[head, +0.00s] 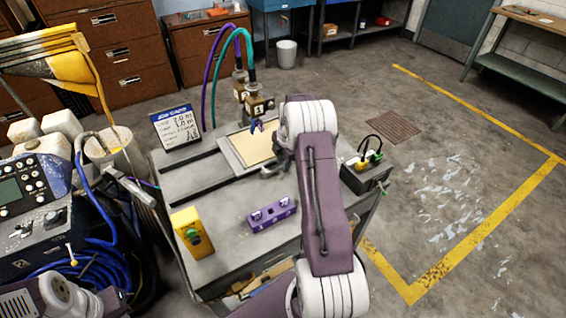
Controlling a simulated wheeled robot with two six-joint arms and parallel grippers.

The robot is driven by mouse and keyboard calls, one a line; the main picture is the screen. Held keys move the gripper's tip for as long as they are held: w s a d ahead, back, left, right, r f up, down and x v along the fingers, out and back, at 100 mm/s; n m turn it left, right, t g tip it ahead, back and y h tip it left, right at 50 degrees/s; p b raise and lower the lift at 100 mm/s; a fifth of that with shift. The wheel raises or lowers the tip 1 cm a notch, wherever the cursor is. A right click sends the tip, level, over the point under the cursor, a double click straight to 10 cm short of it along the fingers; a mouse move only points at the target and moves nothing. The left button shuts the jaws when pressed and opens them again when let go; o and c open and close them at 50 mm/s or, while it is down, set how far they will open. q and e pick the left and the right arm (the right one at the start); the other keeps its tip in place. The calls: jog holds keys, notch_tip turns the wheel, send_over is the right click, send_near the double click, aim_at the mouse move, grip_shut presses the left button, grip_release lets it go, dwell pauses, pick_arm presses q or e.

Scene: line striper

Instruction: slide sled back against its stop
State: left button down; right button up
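The sled (228,157) looks like a grey flat tray with a tan panel (254,146) on it. It sits on a grey track on top of the workbench (195,170). Two brass-coloured blocks (258,107) with hoses stand behind it. I cannot pick out the stop or tell whether the sled touches it. My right arm reaches over the bench and hides the sled's right side. My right gripper (270,171) is low at the sled's front right edge, partly hidden; its opening and contact are unclear. My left gripper (118,299) is at the bottom left, away from the bench, fingers unclear.
A job card (176,128) stands at the bench's back left. A yellow box (191,233) and a purple block (271,214) lie on the front. A striping machine (35,200) with blue hose crowds the left.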

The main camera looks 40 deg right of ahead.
grip_shut()
dwell(1.2)
